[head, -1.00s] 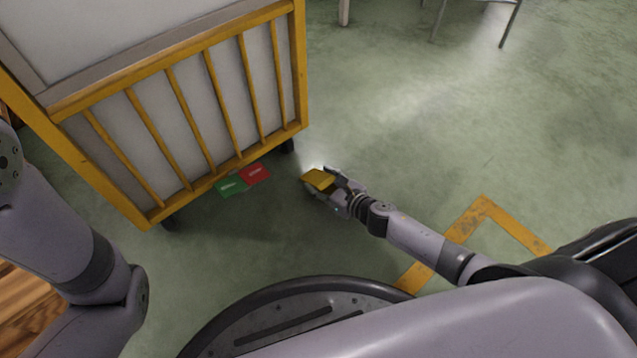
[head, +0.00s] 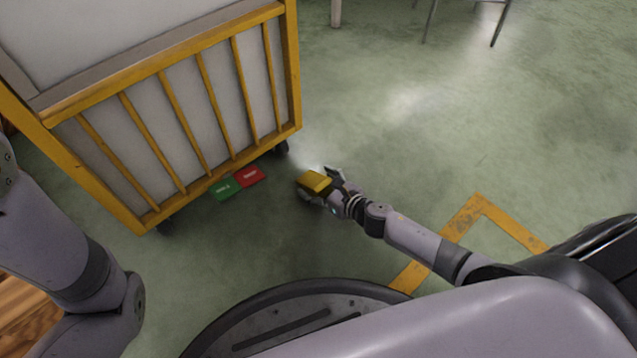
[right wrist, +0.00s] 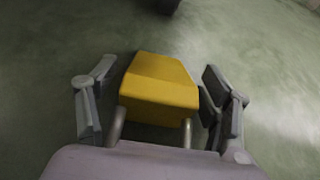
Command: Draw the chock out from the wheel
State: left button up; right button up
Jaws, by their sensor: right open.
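The yellow chock (head: 314,181) sits on the floor to the right of the cart, apart from the cart's near right wheel (head: 281,148). In the right wrist view the chock (right wrist: 160,88) lies between the fingers of my right gripper (right wrist: 160,92), with a gap on each side. That gripper (head: 322,184) is open around it. A dark shape at the top of the wrist view may be a wheel (right wrist: 160,3). My left arm shows at the left of the head view, but its gripper is out of view.
The yellow-framed cart (head: 165,125) stands at the left on casters, another at its left corner (head: 165,227). A green pedal (head: 223,188) and a red pedal (head: 250,176) show under its edge. An orange floor line (head: 470,215) lies at the right. Open floor stretches to the right.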

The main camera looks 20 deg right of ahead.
jog(key=v, duration=1.2)
dwell(0.3)
